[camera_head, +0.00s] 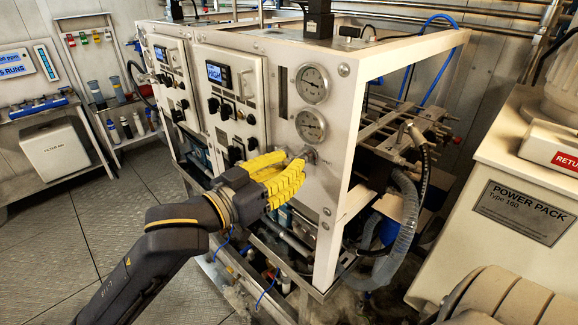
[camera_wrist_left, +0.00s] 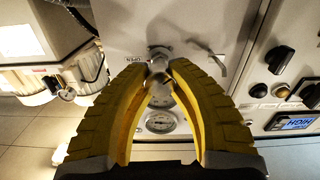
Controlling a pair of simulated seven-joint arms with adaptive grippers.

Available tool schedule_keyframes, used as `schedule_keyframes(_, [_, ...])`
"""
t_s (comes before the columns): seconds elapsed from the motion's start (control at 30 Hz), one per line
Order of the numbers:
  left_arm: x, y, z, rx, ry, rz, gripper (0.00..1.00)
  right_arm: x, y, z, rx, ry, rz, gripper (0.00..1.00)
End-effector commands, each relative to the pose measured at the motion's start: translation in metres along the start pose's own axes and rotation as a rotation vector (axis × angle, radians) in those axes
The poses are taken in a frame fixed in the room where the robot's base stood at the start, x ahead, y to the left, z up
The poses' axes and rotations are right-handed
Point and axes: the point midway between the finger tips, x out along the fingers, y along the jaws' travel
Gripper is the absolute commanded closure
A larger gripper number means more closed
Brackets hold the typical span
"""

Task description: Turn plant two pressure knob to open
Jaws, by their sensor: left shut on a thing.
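The plant two pressure knob (camera_head: 309,154) is a small metal knob on the white front panel, below two round gauges in the head view. My left gripper (camera_head: 293,164), with yellow ribbed fingers, reaches it from the front left and is shut on it. In the left wrist view the knob (camera_wrist_left: 159,60) sits between the fingertips of my left gripper (camera_wrist_left: 160,68). A small "OPEN" label is on the panel to its left there. The fingers hide part of the knob, so its exact turn is hard to tell. My right gripper is not in view.
Upper gauge (camera_head: 312,83) and lower gauge (camera_head: 310,125) are above the knob. A control box (camera_head: 230,90) with display and black switches is left of them. Hoses and pipework fill the frame's right side. The power pack (camera_head: 525,205) stands far right. Floor at left is clear.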

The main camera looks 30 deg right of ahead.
Motion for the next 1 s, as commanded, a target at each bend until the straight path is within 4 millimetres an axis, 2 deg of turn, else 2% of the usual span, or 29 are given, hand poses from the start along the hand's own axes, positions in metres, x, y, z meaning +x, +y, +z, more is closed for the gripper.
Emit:
schedule_keyframes(0.3, [0.0001, 0.0005, -0.0018, -0.101, 0.004, 0.001, 1.0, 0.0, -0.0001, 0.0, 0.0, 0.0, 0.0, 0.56])
schedule_keyframes(0.83, [0.0, 0.0002, -0.0027, -0.12, 0.006, 0.001, 1.0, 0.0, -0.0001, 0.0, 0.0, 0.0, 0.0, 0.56])
schedule_keyframes(0.87, [0.0, 0.0002, -0.0027, -0.12, 0.006, 0.001, 0.77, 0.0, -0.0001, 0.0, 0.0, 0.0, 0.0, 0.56])
schedule_keyframes(1.0, [0.0, 0.0001, -0.0021, -0.12, 0.004, 0.001, 0.61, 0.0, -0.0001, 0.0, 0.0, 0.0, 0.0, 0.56])
